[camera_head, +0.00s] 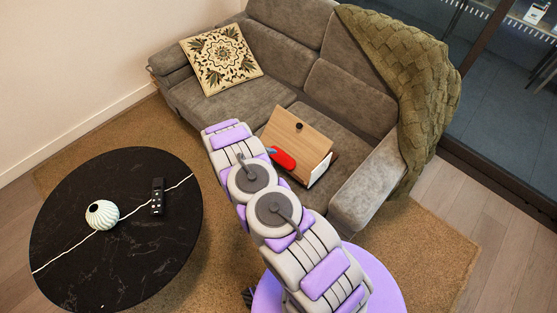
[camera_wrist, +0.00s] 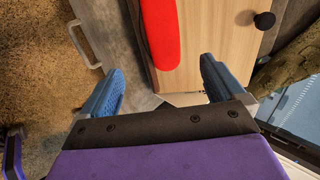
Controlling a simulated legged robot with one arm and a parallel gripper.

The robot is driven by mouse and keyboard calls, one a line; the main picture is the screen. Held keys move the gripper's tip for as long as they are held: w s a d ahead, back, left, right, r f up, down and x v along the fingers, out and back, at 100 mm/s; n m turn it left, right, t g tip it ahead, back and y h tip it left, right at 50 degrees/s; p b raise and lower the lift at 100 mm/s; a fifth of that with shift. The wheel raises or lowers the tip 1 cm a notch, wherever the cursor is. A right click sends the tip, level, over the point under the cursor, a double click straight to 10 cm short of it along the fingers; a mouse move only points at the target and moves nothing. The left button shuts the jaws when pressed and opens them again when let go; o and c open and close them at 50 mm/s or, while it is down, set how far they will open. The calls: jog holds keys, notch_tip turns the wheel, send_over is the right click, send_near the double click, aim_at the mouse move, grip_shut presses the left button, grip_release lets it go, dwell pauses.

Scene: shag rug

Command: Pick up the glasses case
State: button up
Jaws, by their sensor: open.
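The glasses case seems to be the long red object with a rounded end (camera_head: 284,159). It lies against the light wooden surface on the sofa, and my arm is close to its left end in the head view. In the wrist view the red case (camera_wrist: 160,35) runs down from the top edge, so its far end is out of frame. My gripper (camera_wrist: 163,73) is open, with its blue fingertips on either side of the line of the case. The near end of the case is just ahead of the gap, and nothing is held. The head view does not show the fingers clearly.
The wooden piece with a black knob (camera_head: 305,140) rests on the grey sofa (camera_head: 345,95). A patterned cushion (camera_head: 220,58) and a green throw (camera_head: 405,70) are on the sofa. A black round table (camera_head: 120,255) stands left, holding a white vase (camera_head: 102,214) and a dark remote (camera_head: 157,196).

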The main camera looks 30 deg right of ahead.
aim_at(281, 159)
jog(key=x, duration=0.2)
jog(key=d+b+x, duration=0.1)
jog(key=x, duration=0.2)
jog(key=r+x, duration=0.1)
jog(key=x, duration=0.2)
jog(key=shift+s+d, duration=0.25)
jog(key=shift+d, duration=0.05)
jog(key=shift+w+a+f+b, duration=0.1)
jog(key=shift+a+b, duration=0.2)
jog(key=shift+a, duration=0.25)
jog(key=shift+a+f, duration=0.15)
jog(key=shift+f, duration=0.15)
jog(key=x, duration=0.1)
jog(key=b+x, duration=0.1)
jog(key=x, duration=0.1)
jog(key=b+x, duration=0.1)
jog(key=x, duration=0.1)
jog(key=shift+d+r, duration=0.25)
jog(key=shift+d, duration=0.3)
jog(key=shift+w+a, duration=0.1)
jog(key=shift+a, duration=0.35)
jog(key=shift+c, duration=0.6)
jog(key=shift+a+r, duration=0.15)
jog(key=shift+a, duration=0.15)
jog(key=shift+c, duration=1.4)
jog(key=shift+d, duration=0.45)
jog(key=c, duration=0.5)
jog(key=shift+c, duration=1.3)
jog(key=shift+a, duration=0.15)
